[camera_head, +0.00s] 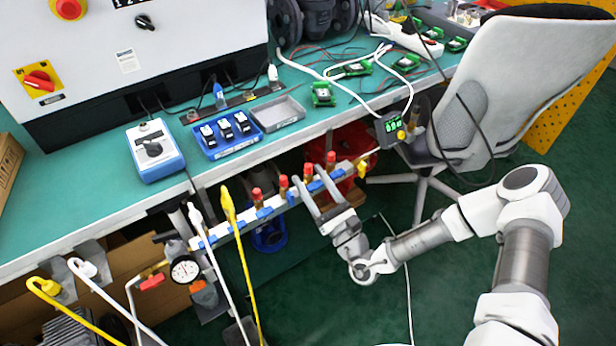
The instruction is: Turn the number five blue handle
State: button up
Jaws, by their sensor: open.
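A white manifold bar (278,205) runs along below the table's front edge, with several blue handles on its face. One blue handle (314,186) lies between the fingers of my gripper (306,173). Another blue handle (265,213) sits further left on the bar. No numbers are readable, so I cannot tell which handle is number five. My gripper is open, its two fingers reaching up and left over the bar from the lower right. I cannot tell whether either finger touches the handle.
Red-capped brass fittings (283,184) rise above the bar, close to my fingers. A yellow hose (238,250) and a pressure gauge (185,269) are at the left. The green table (85,190) overhangs behind. A grey chair (520,75) stands right; the floor (300,310) below is mostly open.

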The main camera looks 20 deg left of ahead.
jog(key=shift+x, duration=0.85)
grip_shut()
jog(key=shift+d+r+m+t+h+p, duration=0.1)
jog(key=shift+m+t+h+p, duration=0.1)
jog(key=shift+m+p, duration=0.4)
jog(key=shift+r+m+t+h+p, duration=0.2)
jog(key=shift+m+p, duration=0.2)
jog(key=shift+p, duration=0.25)
jog(key=shift+w+f+m+t+h+p, duration=0.15)
jog(key=shift+f+m+t+h+p, duration=0.15)
jog(key=shift+m+t+h+p, duration=0.55)
jog(key=shift+m+g+y, duration=0.25)
jog(key=shift+m, duration=0.2)
grip_release()
